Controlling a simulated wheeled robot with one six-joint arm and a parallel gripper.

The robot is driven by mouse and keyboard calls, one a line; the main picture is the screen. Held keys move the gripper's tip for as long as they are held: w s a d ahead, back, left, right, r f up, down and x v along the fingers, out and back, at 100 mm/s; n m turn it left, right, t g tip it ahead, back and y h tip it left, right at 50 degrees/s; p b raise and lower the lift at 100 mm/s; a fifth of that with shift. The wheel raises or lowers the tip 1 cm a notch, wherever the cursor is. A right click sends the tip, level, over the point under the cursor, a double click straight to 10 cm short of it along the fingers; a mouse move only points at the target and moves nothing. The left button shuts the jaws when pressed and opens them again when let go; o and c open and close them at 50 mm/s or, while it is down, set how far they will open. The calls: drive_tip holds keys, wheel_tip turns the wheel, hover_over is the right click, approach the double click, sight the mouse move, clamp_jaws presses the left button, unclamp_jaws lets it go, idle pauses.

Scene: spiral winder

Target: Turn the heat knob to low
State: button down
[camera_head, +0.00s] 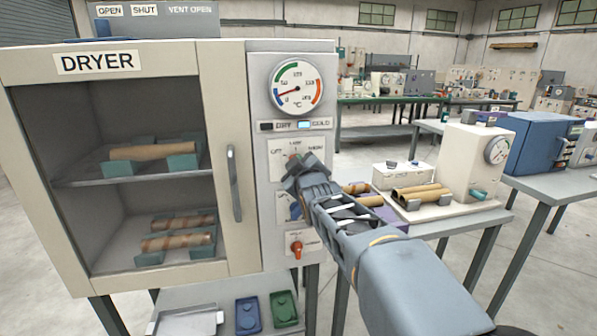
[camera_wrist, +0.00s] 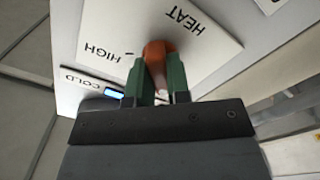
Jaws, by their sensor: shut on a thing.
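The heat knob (camera_wrist: 158,52) is orange and sits on a white plate (camera_wrist: 205,42) marked HEAT and HIGH in the wrist view. My gripper (camera_wrist: 161,78) has its green fingers closed on either side of the knob. In the head view my gripper (camera_head: 297,172) reaches the dryer's upper control plate (camera_head: 279,147), which has OFF, LOW and HIGH around its top. My gripper mostly covers the knob there, so I cannot tell which mark it points to.
The dryer (camera_head: 225,70) has its door shut, with tubes on racks inside. Its round gauge (camera_head: 296,87) reads near the low end, and the COLD lamp (camera_head: 304,126) is lit. Another orange knob (camera_head: 296,248) is below. A side table (camera_head: 440,225) holds tubes at right.

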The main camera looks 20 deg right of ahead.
drive_tip(key=m, duration=0.4)
drive_tip(key=shift+f+b, duration=0.1)
drive_tip(key=shift+b, duration=0.3)
drive_tip(key=shift+m, duration=2.1)
drive_tip(key=c, duration=1.1)
unclamp_jaws()
